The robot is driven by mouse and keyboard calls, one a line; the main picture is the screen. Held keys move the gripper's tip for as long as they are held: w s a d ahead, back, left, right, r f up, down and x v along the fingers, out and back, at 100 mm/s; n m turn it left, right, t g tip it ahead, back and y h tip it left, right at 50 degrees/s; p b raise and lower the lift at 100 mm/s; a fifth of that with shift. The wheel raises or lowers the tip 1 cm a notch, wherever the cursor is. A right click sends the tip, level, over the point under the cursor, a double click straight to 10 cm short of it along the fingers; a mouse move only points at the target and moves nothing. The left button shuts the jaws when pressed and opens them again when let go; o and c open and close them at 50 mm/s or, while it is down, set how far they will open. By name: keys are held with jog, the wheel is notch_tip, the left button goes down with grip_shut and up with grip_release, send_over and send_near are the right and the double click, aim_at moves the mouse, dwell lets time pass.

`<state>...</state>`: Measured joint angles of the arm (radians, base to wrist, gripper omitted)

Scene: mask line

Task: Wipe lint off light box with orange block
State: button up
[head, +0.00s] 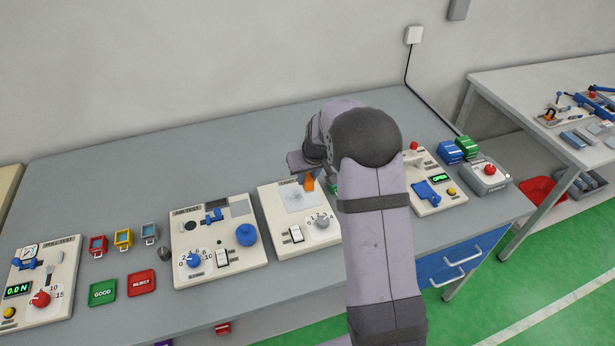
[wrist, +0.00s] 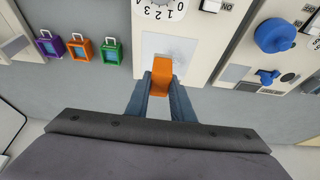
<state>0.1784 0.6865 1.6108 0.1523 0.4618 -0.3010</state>
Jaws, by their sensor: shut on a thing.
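My gripper (head: 316,180) is shut on an orange block (head: 309,184). In the wrist view my gripper (wrist: 161,88) shows two blue-grey fingers on either side of the orange block (wrist: 162,72). The block is at the edge of the pale panel of the light box (head: 266,213); I cannot tell whether it touches. The light box, cream with a dial and a switch, also shows in the wrist view (wrist: 139,22). A faint grey smudge, possibly lint (head: 296,196), lies on the panel. My arm hides the box's right side.
A cream box with blue knobs (head: 183,257) stands left of the light box. Another with a green display (head: 452,199) stands to the right. Small purple, orange (wrist: 82,51) and green frames stand beside the light box in the wrist view.

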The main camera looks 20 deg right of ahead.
jog(key=shift+a, duration=0.15)
jog(key=shift+s+a+f, duration=0.1)
jog(key=shift+a+f, duration=0.1)
jog(key=a+f, duration=0.2)
jog(key=f, duration=0.1)
jog(key=shift+s, duration=0.2)
jog(key=shift+w+a+f+n+p, duration=0.15)
jog(key=shift+w+a+f+n, duration=0.1)
jog(key=shift+w, duration=0.35)
jog(key=shift+w+a+f+n+p, duration=0.15)
jog(key=shift+w+a+f, duration=0.05)
jog(key=shift+w, duration=0.35)
jog(key=w, duration=0.2)
jog(key=w+r, duration=0.1)
jog(key=w, duration=0.1)
jog(key=shift+w+a, duration=0.2)
jog(key=shift+w, duration=0.2)
jog(key=shift+w+d+r+m, duration=0.15)
jog(key=shift+w+r, duration=0.15)
jog(key=shift+r, duration=0.25)
jog(key=shift+w+d+r+m, duration=0.1)
jog(key=shift+w+r, duration=0.15)
jog(key=shift+r, duration=0.35)
jog(key=shift+w+d+r+m, duration=0.15)
jog(key=shift+w+r, duration=0.15)
jog(key=shift+r, duration=0.25)
jog(key=shift+a+f, duration=0.1)
